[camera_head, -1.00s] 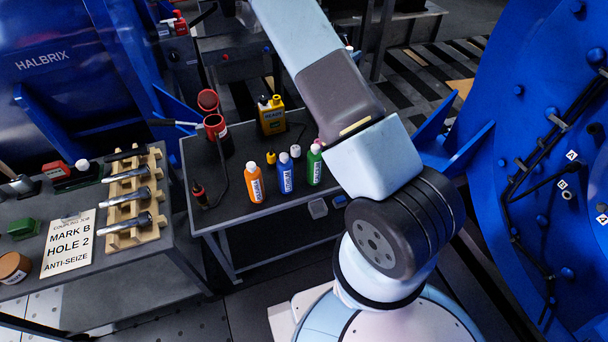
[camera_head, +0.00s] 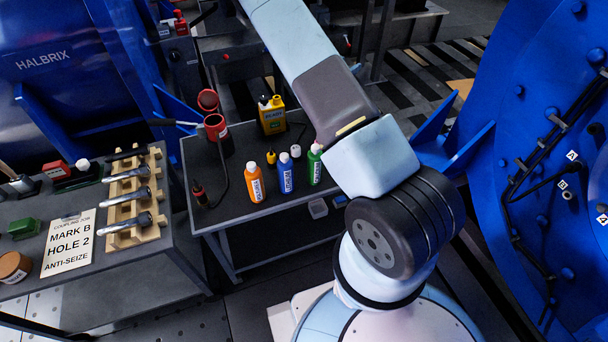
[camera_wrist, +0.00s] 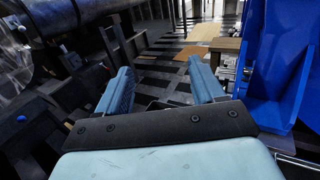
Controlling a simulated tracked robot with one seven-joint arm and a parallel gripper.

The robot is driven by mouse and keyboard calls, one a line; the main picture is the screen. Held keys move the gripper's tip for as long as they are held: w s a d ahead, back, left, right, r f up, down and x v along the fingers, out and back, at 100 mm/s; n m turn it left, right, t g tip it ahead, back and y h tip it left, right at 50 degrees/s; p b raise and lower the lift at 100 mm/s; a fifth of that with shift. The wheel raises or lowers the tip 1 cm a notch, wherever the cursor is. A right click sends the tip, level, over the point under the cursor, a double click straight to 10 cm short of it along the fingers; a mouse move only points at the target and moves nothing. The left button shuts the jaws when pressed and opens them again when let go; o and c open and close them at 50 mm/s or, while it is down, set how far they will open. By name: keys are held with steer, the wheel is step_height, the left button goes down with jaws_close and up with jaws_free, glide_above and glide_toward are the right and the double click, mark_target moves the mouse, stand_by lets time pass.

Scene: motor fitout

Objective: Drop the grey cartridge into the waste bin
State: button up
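My gripper shows in the wrist view (camera_wrist: 162,88) with its two blue fingers wide apart and nothing between them. In the head view my arm reaches up and away over the dark table, and the gripper itself is out of the picture. I cannot make out a grey cartridge for certain in either view. A red can (camera_head: 216,128) with a raised round red lid stands at the table's left back; it may be the waste bin, but I cannot read a label on it.
Orange (camera_head: 253,184), blue (camera_head: 286,175) and green (camera_head: 314,166) bottles stand near the table's front edge. A yellow jug (camera_head: 272,117) stands behind them. A rack (camera_head: 129,203) of bolts and a note (camera_head: 69,244) are on the left bench. Blue machinery (camera_head: 540,120) bounds the right.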

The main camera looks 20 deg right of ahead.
steer(key=o, duration=0.3)
steer(key=v, duration=1.4)
steer(key=shift+w, duration=0.1)
